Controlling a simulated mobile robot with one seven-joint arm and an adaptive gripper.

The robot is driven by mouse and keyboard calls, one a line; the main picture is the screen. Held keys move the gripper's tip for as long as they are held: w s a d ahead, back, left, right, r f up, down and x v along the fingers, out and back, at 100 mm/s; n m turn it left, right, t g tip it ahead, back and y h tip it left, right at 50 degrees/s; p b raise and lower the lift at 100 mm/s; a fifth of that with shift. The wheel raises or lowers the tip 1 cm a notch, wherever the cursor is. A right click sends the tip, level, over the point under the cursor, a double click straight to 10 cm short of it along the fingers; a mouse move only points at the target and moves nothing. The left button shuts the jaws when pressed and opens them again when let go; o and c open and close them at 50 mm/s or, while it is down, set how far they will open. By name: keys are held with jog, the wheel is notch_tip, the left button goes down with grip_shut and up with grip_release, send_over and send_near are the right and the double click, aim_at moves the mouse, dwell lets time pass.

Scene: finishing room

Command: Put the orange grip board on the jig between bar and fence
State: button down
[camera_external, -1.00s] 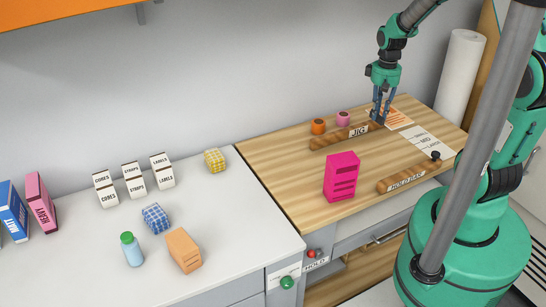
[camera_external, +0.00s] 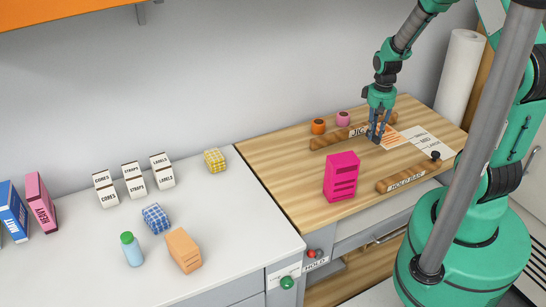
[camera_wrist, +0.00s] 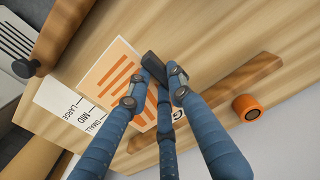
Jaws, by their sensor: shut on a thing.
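The orange grip board (camera_external: 391,138), white with orange stripes, is over the wooden bench top. It also shows in the wrist view (camera_wrist: 108,68). My gripper (camera_external: 374,138) is shut on its dark grip (camera_wrist: 153,66), and the fingers hide part of the board. The brown fence with the JIG label (camera_external: 332,141) lies behind it and shows at right in the wrist view (camera_wrist: 215,97). The brown hold bar (camera_external: 400,181) lies towards the front edge, at upper left in the wrist view (camera_wrist: 65,30). I cannot tell whether the board touches the bench.
A white card marked LARGE, MID, SMALL (camera_external: 428,141) lies right of the board. A pink box (camera_external: 341,177) stands near the front edge. Orange (camera_external: 318,126) and pink (camera_external: 343,118) round pieces sit behind the fence. A white roll (camera_external: 459,77) stands at the back right.

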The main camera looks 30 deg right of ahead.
send_over(370, 159)
jog(key=shift+f+b, duration=0.45)
jog(key=shift+f, duration=2.2)
jog(key=shift+f+b, duration=0.4)
jog(key=shift+f, duration=1.45)
jog(key=shift+f, duration=0.1)
jog(key=c, duration=1.6)
grip_release()
jog(key=shift+o, duration=0.2)
notch_tip(370, 159, up, 12)
jog(key=shift+r+p, duration=0.1)
jog(key=shift+p, duration=1.1)
